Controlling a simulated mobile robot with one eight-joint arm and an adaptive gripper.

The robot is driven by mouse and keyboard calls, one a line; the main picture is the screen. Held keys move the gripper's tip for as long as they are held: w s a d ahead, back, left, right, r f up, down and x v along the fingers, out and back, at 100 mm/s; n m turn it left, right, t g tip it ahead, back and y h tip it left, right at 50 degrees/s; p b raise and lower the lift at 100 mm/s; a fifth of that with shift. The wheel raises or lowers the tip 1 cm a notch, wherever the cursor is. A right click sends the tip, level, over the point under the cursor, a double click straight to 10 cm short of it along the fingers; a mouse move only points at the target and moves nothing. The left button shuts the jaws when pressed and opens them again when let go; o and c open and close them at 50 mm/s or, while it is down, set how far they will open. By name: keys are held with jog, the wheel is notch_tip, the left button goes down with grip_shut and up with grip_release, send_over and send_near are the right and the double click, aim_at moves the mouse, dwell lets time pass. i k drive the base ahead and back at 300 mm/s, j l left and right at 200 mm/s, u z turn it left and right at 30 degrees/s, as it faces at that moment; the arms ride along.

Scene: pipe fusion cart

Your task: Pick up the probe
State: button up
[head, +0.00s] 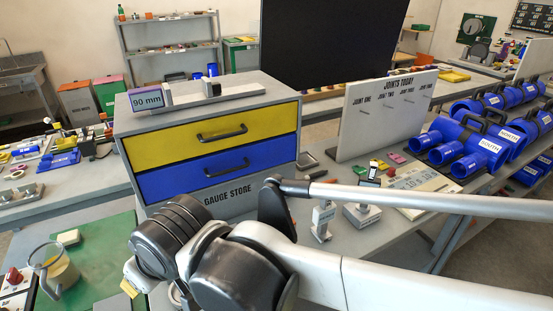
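I cannot pick out the probe with certainty. A small grey upright piece with a label (322,219) stands on the bench right of the gauge store, just behind my arm. A grey block with a dark upright part (364,208) stands to its right. I cannot tell whether either is the probe. My arm's pale links and dark joints cross the lower middle and right of the head view and hide part of the bench. My gripper's fingers do not show.
The gauge store (215,150) has a yellow and a blue drawer, both shut. A 90 mm block (147,98) sits on its top. A white joints board (380,115) and blue pipe fittings (470,150) stand to the right. A jug (55,268) stands on a green mat (100,262).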

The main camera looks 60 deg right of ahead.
aim_at(371, 180)
jog(key=z, duration=2.75)
